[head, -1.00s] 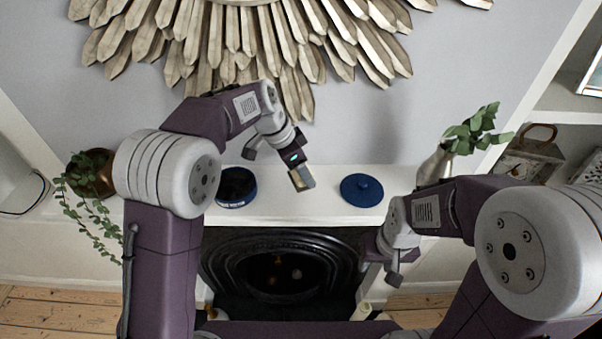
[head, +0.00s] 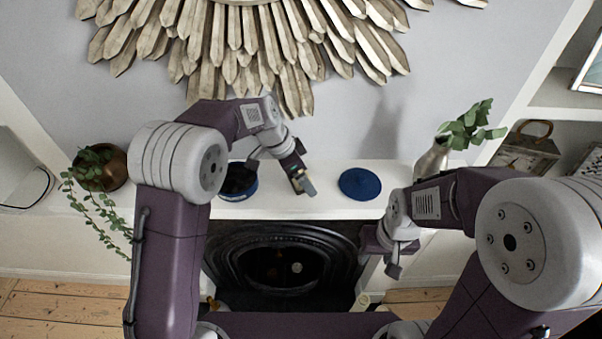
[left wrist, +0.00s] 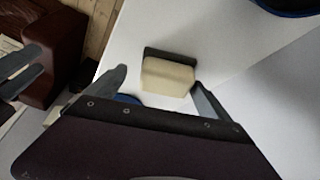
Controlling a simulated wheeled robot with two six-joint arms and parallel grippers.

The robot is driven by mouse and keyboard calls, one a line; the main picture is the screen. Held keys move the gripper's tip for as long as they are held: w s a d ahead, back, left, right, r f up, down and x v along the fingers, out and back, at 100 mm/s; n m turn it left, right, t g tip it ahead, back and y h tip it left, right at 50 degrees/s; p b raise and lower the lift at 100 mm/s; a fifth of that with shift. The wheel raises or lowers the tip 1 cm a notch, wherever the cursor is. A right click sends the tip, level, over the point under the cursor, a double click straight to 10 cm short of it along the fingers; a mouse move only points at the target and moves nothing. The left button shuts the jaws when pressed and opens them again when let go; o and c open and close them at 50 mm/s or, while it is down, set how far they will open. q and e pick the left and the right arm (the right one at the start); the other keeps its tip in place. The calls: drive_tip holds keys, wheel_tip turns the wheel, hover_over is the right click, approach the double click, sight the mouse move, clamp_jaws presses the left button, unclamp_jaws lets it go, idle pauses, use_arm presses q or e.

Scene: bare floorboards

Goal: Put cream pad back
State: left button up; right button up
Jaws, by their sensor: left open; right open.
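The cream pad (left wrist: 168,78) is a small block with a dark strip along its far side. In the left wrist view it lies between the spread fingers of my left gripper (head: 302,186), nearer the right finger. Whether it touches the shelf is unclear. My left gripper is open, over the white mantel shelf (head: 320,205) between the round blue tin (head: 236,197) and the flat blue lid (head: 360,184). The tin stands open with a dark inside, partly hidden by my left wrist. My right gripper (head: 388,258) is open and empty in front of the shelf.
A vase with green leaves (head: 432,160) stands at the shelf's right, behind my right arm. A trailing plant in a brown pot (head: 112,168) is at the left end. The black fireplace (head: 285,262) is below. A sunburst frame (head: 245,45) hangs above.

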use_arm(q)
drive_tip(key=shift+a+r, duration=0.15)
drive_tip(key=shift+r, duration=0.15)
drive_tip(key=b+v, duration=0.2)
drive_tip(key=v, duration=0.9)
drive_tip(key=shift+s+a+r, duration=0.1)
drive_tip(key=shift+a+r, duration=0.05)
